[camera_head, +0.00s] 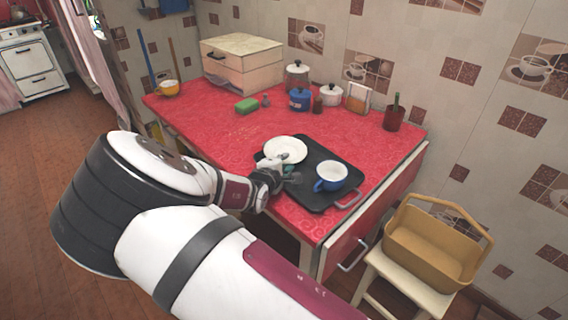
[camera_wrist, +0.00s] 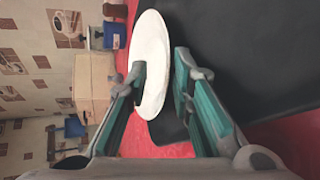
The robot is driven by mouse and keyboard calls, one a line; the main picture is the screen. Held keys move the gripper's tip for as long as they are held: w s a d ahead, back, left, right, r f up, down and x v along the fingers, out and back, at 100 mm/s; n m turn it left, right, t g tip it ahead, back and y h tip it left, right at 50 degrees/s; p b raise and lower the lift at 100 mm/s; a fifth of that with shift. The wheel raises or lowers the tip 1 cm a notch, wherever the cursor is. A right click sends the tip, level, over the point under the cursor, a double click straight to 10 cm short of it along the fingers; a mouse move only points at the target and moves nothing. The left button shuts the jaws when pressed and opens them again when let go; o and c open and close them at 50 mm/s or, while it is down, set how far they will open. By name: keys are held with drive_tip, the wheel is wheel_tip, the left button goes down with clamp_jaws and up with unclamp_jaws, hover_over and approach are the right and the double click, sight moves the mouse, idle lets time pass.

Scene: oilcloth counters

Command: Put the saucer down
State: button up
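The white saucer (camera_head: 286,149) lies at the back left part of the black tray (camera_head: 322,157), its far side reaching over the tray's edge. I cannot tell how flat it rests. My gripper (camera_head: 284,172) is at the saucer's near rim. In the wrist view, the saucer (camera_wrist: 151,62) stands between the two fingers of my gripper (camera_wrist: 161,82). The fingers are apart; one overlaps the saucer's face, and a gap shows between the other and the rim. Part of the tray is hidden behind my gripper.
A blue-and-white mug (camera_head: 331,176) stands on the tray right of my gripper. The red table (camera_head: 215,137) has free room at left. A green sponge (camera_head: 246,105), a bread box (camera_head: 242,64), jars and pots stand at the back. A yellow basket (camera_head: 432,245) sits on a stool at right.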

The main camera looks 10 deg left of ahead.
drive_tip(key=shift+f, duration=0.1)
drive_tip(key=shift+r, duration=0.35)
drive_tip(key=p+v, duration=0.3)
drive_tip(key=v, duration=0.9)
drive_tip(key=shift+d, duration=0.1)
